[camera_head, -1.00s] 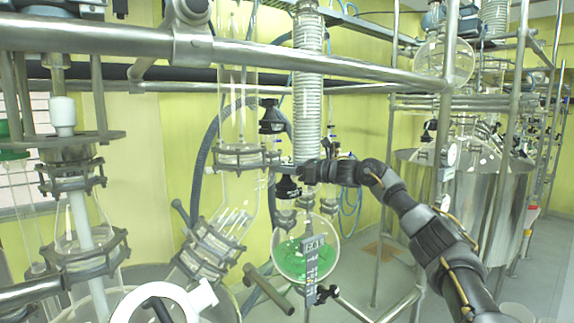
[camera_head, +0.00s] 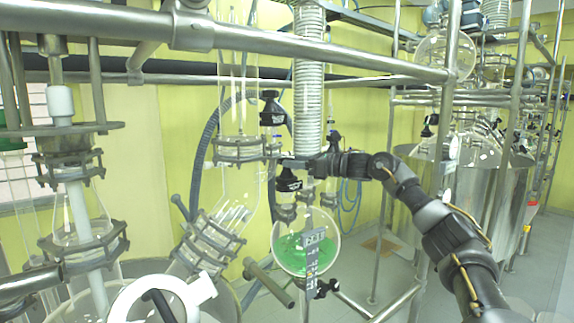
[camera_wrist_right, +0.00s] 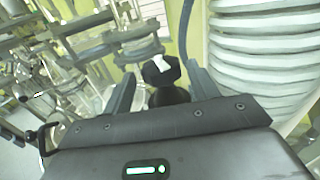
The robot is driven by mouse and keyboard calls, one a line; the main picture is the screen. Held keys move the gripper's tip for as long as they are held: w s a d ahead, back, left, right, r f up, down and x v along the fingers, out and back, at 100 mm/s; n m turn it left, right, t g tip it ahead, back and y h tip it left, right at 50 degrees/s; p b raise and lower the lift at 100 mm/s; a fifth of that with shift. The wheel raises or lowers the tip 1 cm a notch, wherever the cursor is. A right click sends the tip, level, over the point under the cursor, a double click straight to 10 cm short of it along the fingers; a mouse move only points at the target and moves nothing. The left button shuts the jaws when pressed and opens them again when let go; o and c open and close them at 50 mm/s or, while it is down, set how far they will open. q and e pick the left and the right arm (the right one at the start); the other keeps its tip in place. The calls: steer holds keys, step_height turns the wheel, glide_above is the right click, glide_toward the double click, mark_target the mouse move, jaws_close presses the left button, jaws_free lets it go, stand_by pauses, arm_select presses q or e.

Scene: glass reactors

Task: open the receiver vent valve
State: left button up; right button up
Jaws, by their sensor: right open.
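The receiver is a round glass flask (camera_head: 303,262) with green liquid, low in the middle of the head view. Black valve knobs show above it: one (camera_head: 288,181) just under my right gripper, another (camera_head: 271,112) higher up. My right gripper (camera_head: 288,162) reaches in from the right, beside the coiled glass column (camera_head: 309,85). In the right wrist view a black knob with a white mark (camera_wrist_right: 161,69) sits between the open fingers (camera_wrist_right: 157,92). I cannot tell which head-view knob it is, or whether the fingers touch it. My left gripper is not in view.
The ribbed column (camera_wrist_right: 262,55) is close to the right finger. Steel rails (camera_head: 300,47) cross above the arm. A tilted glass vessel with a clamped flange (camera_head: 207,243) stands left of the flask. A large steel tank (camera_head: 470,200) stands at the right.

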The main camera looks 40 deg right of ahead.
steer(key=v, duration=0.5)
steer(key=shift+d+b, duration=0.1)
steer(key=shift+b, duration=0.3)
